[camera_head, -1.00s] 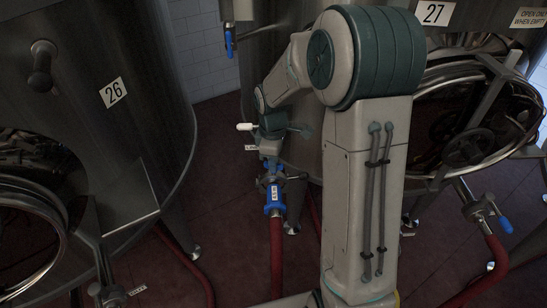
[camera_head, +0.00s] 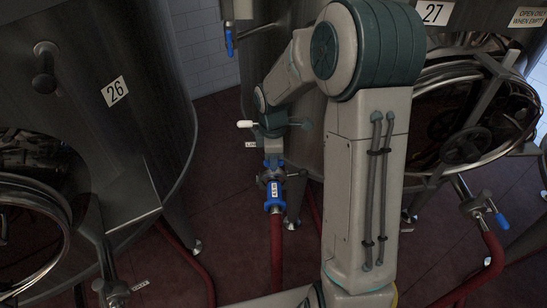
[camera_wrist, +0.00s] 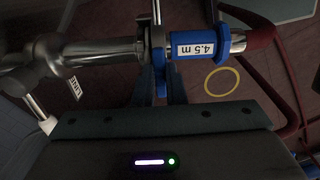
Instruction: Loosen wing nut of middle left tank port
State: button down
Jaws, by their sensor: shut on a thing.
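In the head view, the tank port (camera_head: 290,174) sticks out low from the tank in the middle, behind my arm. A blue hose coupling (camera_head: 274,197) with a white label hangs below it on a red hose. In the wrist view, a steel pipe (camera_wrist: 105,50) meets the blue coupling (camera_wrist: 205,46), labelled "4.5 m", at a clamp. The wing nut (camera_wrist: 160,86), a small blue part, sits just below this joint. My gripper (camera_wrist: 162,90) has its two dark fingers on either side of it and is shut on it. The fingers partly hide the nut.
A white-handled lever (camera_head: 246,125) stands close to my wrist. Red hoses run over the floor. A yellow ring (camera_wrist: 222,81) shows in the wrist view.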

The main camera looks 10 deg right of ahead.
jog(key=c, duration=1.5)
grip_release()
jog(key=shift+r, duration=0.1)
notch_tip(320, 180, up, 14)
jog(key=shift+a+f+p, duration=0.1)
jog(key=shift+f+p, duration=0.05)
jog(key=shift+p, duration=0.25)
jog(key=s+r+m+t, duration=0.1)
jog(key=s+m, duration=0.4)
jog(key=s, duration=0.1)
jog(key=s+r+m+t+p, duration=0.1)
jog(key=s+m, duration=0.4)
jog(key=s, duration=0.2)
jog(key=s+m+p, duration=0.1)
jog(key=s+m, duration=0.4)
jog(key=s, duration=0.2)
jog(key=shift+s+d+r+m+t, duration=0.2)
jog(key=shift+s+r+m+t, duration=0.05)
jog(key=shift+r+m+t, duration=0.15)
